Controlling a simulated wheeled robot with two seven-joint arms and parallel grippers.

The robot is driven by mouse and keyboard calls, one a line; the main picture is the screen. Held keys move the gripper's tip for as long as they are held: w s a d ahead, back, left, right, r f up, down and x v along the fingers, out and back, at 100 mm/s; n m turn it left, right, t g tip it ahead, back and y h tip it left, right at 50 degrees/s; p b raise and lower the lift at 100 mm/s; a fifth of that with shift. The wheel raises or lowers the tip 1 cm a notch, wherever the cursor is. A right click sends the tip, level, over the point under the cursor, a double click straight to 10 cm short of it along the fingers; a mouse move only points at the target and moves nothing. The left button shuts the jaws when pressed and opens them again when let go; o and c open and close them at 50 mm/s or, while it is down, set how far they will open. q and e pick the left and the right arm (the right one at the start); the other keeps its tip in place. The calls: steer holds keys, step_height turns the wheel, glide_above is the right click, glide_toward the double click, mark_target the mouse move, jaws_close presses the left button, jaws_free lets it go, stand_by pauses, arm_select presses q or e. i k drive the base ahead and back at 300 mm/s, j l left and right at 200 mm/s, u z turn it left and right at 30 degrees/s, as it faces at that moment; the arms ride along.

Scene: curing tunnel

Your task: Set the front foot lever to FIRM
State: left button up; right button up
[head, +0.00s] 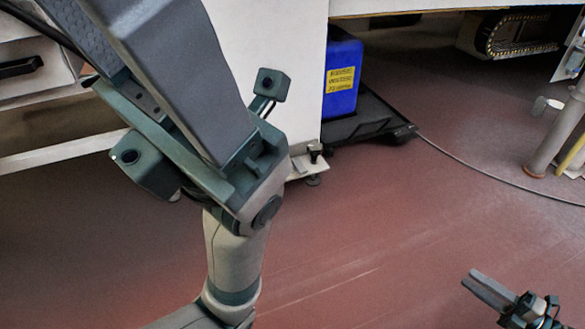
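At the bottom corner of the white cabinet is a small metal bracket with a dark knob-like fitting (315,152) above a foot pad on the floor. This may be the front foot lever, but it is too small to read any marking or setting. My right gripper (468,278) is at the lower right, above the floor and well apart from that fitting. Its two fingers lie close side by side, with nothing seen between them. My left arm crosses the left half of the view in front of the cabinet; its gripper is out of the frame.
A blue container (342,75) with a yellow label stands on a black base (375,118) beside the white cabinet (300,55). A thin cable (480,182) runs across the floor to the right. A grey post (555,135) stands at the right. The red floor (400,220) between is clear.

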mark_target(299, 167)
steer(key=i+j, duration=0.3)
steer(key=j, duration=0.15)
steer(key=i+j, duration=0.25)
steer(key=j, duration=0.15)
steer(key=i+j, duration=0.3)
steer(key=j, duration=0.15)
steer(key=i+j, duration=0.3)
steer(key=j, duration=0.1)
